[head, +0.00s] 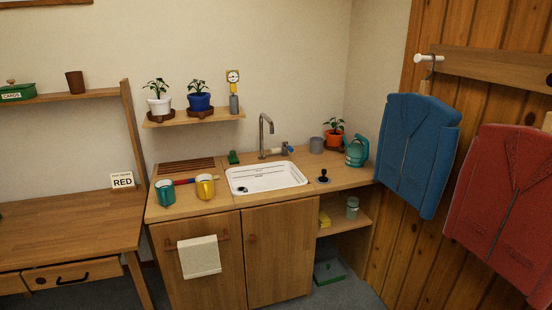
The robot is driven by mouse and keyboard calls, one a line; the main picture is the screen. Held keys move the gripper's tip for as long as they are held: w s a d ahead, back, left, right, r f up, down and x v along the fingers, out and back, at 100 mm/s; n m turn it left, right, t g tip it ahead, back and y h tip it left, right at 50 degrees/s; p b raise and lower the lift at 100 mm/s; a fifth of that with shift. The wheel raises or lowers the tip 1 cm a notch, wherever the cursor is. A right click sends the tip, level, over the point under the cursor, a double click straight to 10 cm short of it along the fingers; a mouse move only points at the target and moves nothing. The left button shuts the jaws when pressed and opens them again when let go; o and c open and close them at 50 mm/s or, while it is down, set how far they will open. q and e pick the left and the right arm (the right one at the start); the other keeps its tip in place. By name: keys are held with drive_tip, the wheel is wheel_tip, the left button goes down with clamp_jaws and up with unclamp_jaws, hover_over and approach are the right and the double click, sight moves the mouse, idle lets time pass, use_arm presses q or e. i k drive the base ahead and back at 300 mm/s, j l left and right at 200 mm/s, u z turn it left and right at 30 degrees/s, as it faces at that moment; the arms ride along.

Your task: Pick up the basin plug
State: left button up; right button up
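The basin plug (323,176) looks like a small black piece with an upright knob and a wider base. It stands on the wooden counter (345,178) just right of the white basin (284,179). A small dark round spot, perhaps the drain, shows at the left front of the basin floor. Neither of my grippers is in the head view.
A tap (264,135) rises behind the basin. A teal mug (165,192) and a yellow mug (205,187) stand at its left. A grey cup (316,145), an orange plant pot (334,139) and a teal watering can (356,150) stand behind the plug. Blue (415,150) and red jackets (505,205) hang right.

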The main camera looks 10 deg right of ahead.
sight(323, 179)
drive_tip(key=i+l+z, duration=0.1)
drive_tip(key=i+z, duration=0.6)
drive_tip(key=i, duration=0.15)
drive_tip(key=i+j+z, duration=0.15)
drive_tip(key=i+z, duration=0.25)
